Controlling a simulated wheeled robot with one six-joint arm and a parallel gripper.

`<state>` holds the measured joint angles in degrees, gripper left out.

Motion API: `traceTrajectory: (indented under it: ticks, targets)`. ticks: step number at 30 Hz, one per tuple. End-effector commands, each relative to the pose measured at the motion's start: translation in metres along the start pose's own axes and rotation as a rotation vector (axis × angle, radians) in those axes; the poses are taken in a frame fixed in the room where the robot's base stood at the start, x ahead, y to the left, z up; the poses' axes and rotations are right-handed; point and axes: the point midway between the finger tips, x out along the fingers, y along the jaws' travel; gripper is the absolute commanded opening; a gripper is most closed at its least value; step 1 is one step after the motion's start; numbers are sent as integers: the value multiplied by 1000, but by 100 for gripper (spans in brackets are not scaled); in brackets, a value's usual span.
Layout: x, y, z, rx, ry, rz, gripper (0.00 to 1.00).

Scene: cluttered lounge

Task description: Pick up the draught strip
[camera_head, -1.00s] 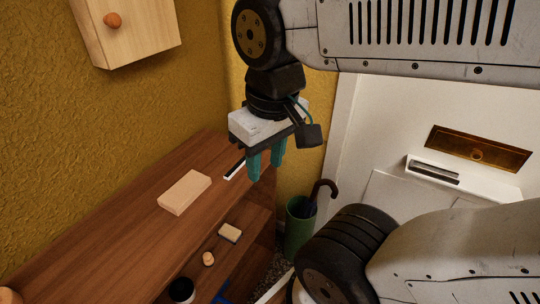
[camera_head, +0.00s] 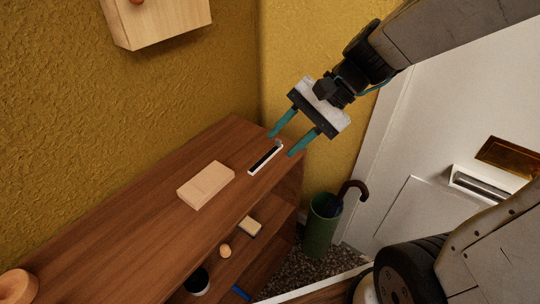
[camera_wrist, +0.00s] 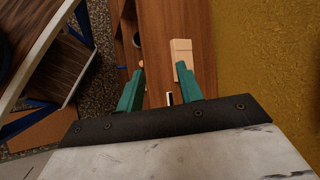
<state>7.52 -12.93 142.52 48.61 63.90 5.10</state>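The draught strip (camera_head: 265,157), a short thin white bar with a black band along it, lies flat near the far end of the wooden cabinet top. In the wrist view the strip (camera_wrist: 169,97) shows low between the fingers, partly cut off by the gripper body. My gripper (camera_head: 281,145) has two teal fingers spread apart with nothing between them. It is tilted, reaching from the upper right, with its fingertips close to the strip's far end. I cannot tell the exact height of the tips above the top.
A pale wooden block (camera_head: 206,185) lies on the cabinet top (camera_head: 120,226) left of the strip. A lower shelf holds a sponge-like block (camera_head: 249,226) and small items. A green umbrella stand (camera_head: 321,228) is beside the cabinet. The yellow wall (camera_head: 190,90) is close behind.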

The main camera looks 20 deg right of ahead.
Motion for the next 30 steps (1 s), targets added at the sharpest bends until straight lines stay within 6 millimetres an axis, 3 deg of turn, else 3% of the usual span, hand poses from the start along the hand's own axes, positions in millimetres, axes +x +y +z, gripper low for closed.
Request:
traceTrajectory:
  ticks: [4,8,12,18,24,30]
  targets:
    - [23,-24,-57,324,-49,-211,36]
    - [38,-32,-119,622,-59,-392,36]
    - [53,-20,-190,940,-42,-566,36]
    - [70,18,-265,1282,7,-740,36]
    - [79,40,-294,1423,36,-809,36]
    - [96,32,-306,1433,38,-815,36]
